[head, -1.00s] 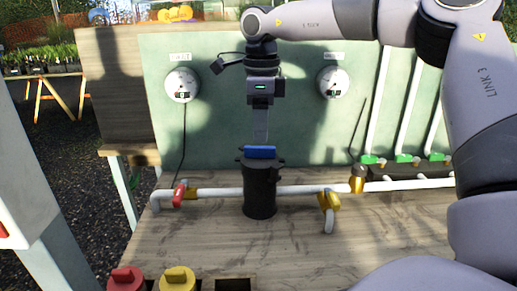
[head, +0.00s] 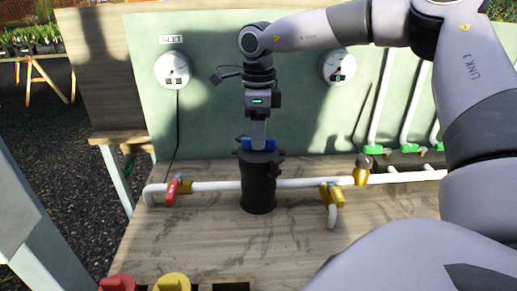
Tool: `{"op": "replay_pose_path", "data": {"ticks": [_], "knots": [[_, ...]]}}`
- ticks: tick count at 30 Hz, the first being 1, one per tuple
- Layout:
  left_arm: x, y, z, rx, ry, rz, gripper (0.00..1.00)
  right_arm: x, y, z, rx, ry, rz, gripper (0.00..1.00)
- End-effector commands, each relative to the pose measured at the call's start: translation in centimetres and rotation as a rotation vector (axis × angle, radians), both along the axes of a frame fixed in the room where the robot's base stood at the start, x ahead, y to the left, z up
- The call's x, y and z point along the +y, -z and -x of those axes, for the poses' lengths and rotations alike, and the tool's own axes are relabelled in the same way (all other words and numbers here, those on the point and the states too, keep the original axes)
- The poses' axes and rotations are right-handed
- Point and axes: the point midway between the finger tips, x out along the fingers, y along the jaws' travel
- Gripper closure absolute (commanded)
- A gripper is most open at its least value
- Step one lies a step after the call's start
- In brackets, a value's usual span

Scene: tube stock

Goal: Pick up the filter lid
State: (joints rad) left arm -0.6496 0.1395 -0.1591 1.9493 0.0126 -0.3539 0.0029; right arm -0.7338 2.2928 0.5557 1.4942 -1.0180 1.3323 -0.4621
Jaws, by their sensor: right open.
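The black filter housing (head: 258,190) stands upright on the wooden bench, in line with the white pipe. Its lid (head: 259,157) is the dark top part with small side lugs. A blue grip bar (head: 245,144) shows on top of the lid. My right gripper (head: 259,143) points straight down over the lid, with its fingers at the blue bar. It is open; the fingers partly hide the bar, and I cannot tell whether they touch it. My left gripper is not in view.
A red valve handle (head: 173,190) is on the pipe left of the housing, a brass-yellow valve (head: 331,195) right of it. Round gauges (head: 172,70) hang on the green back panel. Red and yellow caps (head: 172,283) sit at the front edge. The bench front is mostly clear.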

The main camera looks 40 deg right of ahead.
Motion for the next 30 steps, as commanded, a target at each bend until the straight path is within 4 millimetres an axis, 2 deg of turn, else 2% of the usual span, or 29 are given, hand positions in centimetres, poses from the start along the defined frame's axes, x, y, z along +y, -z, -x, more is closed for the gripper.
{"op": "replay_pose_path", "data": {"ticks": [8,9,13,25,30], "knots": [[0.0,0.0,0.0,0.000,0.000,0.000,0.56,0.0,0.7,0.0,-0.002,0.000,-0.001,0.55],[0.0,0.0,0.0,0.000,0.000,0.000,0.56,0.0,0.7,0.0,-0.001,0.000,0.000,0.59],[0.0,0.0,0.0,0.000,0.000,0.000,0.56,0.0,0.6,0.0,-0.001,0.000,0.000,1.00],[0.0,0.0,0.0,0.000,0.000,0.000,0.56,0.0,0.3,0.0,-0.002,0.000,0.001,1.00],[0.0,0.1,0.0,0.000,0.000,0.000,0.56,0.0,-1.1,-0.1,-0.006,0.001,0.002,1.00]]}}
